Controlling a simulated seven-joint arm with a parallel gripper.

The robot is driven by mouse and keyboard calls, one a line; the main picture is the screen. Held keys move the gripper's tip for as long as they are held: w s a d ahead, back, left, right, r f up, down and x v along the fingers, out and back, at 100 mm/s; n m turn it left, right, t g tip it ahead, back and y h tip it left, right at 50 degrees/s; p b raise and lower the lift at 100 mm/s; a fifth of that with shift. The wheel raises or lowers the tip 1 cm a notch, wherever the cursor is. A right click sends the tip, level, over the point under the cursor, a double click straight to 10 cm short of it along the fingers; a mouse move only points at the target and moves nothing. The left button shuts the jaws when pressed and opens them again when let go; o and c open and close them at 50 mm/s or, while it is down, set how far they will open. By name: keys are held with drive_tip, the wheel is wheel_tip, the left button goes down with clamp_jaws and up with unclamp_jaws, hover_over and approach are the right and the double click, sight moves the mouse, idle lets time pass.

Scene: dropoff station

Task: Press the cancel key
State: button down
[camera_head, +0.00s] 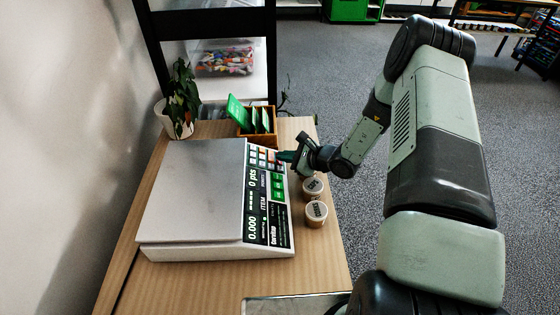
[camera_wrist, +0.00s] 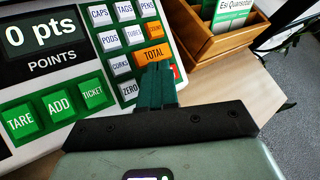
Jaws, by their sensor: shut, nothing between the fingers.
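The weighing scale (camera_head: 192,185) stands on the wooden table, with its display and key panel along its right side. In the wrist view the panel shows white item keys, green TARE, ADD (camera_wrist: 59,106) and TICKET keys, and orange COUNT and TOTAL (camera_wrist: 152,55) keys. A red key (camera_wrist: 176,72) shows partly just right of my fingertips; its label is not readable, so I cannot confirm it is the cancel key. My gripper (camera_wrist: 157,70) is shut and empty, its green fingers over the panel just below TOTAL, hiding part of the bottom key row. Whether the tips touch a key is unclear.
Two lidded jars (camera_head: 313,187) (camera_head: 316,213) stand right of the scale, below my gripper. A wooden box (camera_head: 262,139) with green cards stands behind the panel. A potted plant (camera_head: 180,105) is at the back left. Bare table lies in front of the scale.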

drive_tip(key=shift+s+f, duration=0.4)
drive_tip(key=shift+s+d+r, duration=0.1)
drive_tip(key=shift+d+r, duration=0.25)
drive_tip(key=shift+r, duration=0.4)
drive_tip(key=shift+d+r, duration=0.1)
drive_tip(key=shift+r, duration=0.05)
drive_tip(key=shift+d+r, duration=0.3)
drive_tip(key=shift+r, duration=0.45)
drive_tip(key=shift+d+r, duration=0.35)
drive_tip(key=shift+r, duration=0.35)
drive_tip(key=shift+d+r, duration=0.3)
drive_tip(key=shift+r, duration=0.45)
